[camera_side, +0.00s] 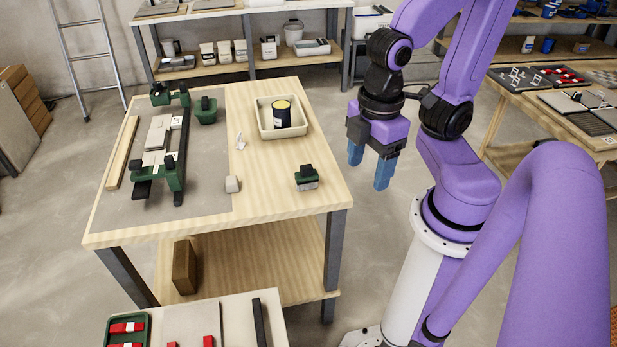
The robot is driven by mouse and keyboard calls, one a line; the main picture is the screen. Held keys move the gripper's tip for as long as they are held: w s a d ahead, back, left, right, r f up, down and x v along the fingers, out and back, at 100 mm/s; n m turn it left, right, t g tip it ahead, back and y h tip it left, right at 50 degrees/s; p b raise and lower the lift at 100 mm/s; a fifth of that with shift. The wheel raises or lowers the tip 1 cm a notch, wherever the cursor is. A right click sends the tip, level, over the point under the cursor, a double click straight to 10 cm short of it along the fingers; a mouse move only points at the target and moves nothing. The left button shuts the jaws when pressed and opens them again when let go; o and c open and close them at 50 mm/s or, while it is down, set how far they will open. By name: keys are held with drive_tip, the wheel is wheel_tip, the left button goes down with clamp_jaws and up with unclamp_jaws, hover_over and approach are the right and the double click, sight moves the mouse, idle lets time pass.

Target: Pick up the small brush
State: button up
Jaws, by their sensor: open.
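A small block with a dark green top, a black knob and a pale lower part, which looks like the small brush (307,181), stands on the wooden table near its front right corner. Nothing touches it. My gripper (370,170) points down with its two blue fingers apart and nothing between them. It hangs in the air to the right of the brush, apart from it and seemingly higher, by the table's right edge. The bristles are too small to make out.
A cream tray (262,131) holding a dark can with a yellow top (282,114) stands behind the brush. A green tile fixture (168,178) is on the grey mat (205,190) at left. Bare wood surrounds the brush.

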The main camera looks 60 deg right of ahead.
drive_tip(key=n+t+h, duration=1.2)
drive_tip(key=n+t, duration=0.1)
drive_tip(key=n, duration=0.2)
approach(308, 170)
drive_tip(key=shift+h, duration=0.3)
drive_tip(key=x, duration=0.5)
drive_tip(key=shift+w, duration=0.15)
drive_tip(key=shift+x, duration=2.95)
drive_tip(key=shift+f, duration=0.15)
drive_tip(key=c, duration=1.1)
drive_tip(key=shift+c, duration=0.2)
